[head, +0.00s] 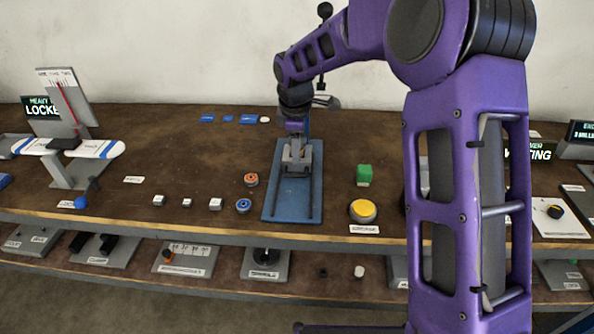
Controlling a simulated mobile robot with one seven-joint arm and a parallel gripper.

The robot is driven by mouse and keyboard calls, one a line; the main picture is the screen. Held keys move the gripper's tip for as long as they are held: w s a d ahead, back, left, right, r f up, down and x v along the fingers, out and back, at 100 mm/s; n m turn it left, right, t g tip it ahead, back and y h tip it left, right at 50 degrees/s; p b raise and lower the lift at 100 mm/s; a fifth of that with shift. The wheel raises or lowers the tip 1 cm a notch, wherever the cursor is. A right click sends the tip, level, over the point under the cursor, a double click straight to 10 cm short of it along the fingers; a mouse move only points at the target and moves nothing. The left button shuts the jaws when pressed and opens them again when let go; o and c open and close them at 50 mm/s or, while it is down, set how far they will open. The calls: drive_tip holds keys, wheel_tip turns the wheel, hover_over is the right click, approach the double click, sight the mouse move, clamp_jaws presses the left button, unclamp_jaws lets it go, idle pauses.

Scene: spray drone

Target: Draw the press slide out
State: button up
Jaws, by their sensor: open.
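The press stands on a blue base plate (292,208) near the middle of the bench. A grey slide block (297,160) sits on the plate between dark rails, toward its back half. A black ball-ended lever (324,12) rises above the press behind my arm. My gripper (296,150) points down from my purple arm, right over the grey block. The fingertips are small and merge with the block, so contact cannot be told. My wrist hides much of the press column.
A yellow button (363,210) and a green block (364,174) stand right of the plate. Orange (251,180) and blue (243,206) round parts lie left of it. A drone-like model (68,146) is at far left.

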sight(297, 176)
drive_tip(key=f, duration=0.3)
drive_tip(key=w+f, duration=0.1)
drive_tip(key=f, duration=0.4)
drive_tip(key=shift+w+f, duration=0.3)
drive_tip(key=shift+w, duration=0.1)
clamp_jaws()
idle(0.9)
